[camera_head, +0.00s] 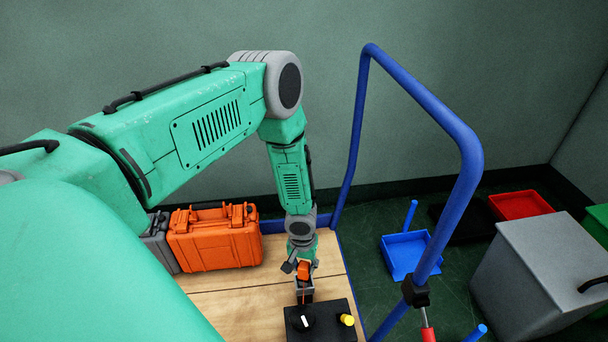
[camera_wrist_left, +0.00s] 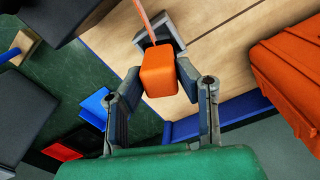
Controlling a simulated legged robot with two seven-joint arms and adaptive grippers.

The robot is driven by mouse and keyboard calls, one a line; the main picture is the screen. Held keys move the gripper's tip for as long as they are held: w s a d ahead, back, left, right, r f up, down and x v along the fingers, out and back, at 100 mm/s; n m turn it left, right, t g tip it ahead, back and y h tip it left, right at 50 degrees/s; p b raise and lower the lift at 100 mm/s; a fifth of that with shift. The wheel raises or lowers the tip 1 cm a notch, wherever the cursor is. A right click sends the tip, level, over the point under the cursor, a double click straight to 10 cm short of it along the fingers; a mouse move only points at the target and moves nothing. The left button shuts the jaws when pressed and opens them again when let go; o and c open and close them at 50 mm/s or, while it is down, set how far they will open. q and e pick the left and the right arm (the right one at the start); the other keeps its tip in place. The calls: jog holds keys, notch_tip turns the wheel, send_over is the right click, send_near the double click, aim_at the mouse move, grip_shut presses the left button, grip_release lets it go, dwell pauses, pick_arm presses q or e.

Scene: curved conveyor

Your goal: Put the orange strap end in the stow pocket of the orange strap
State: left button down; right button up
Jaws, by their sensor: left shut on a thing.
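My left gripper (camera_wrist_left: 160,88) is shut on the orange strap end (camera_wrist_left: 158,72), a rounded orange block between its two fingers in the left wrist view. In the head view the left gripper (camera_head: 303,272) points down over the wooden deck, with the orange end (camera_head: 303,268) at its tip. A thin orange strap (camera_wrist_left: 146,20) runs from the block towards the top of the left wrist view. A grey frame (camera_wrist_left: 178,38), perhaps the stow pocket, is right behind the orange end; I cannot tell whether they touch. My right gripper is not in view.
A black box (camera_head: 338,332) with a white and a yellow knob stands just in front of the gripper. An orange case (camera_head: 215,240) and a grey case (camera_head: 158,243) stand at the left. A blue rail (camera_head: 430,105) bounds the deck (camera_head: 255,300) at the right.

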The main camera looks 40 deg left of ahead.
pick_arm(q)
jog(key=shift+f, duration=0.7)
jog(key=shift+r, duration=0.15)
jog(key=shift+d, duration=0.15)
jog(key=c, duration=1.2)
grip_release()
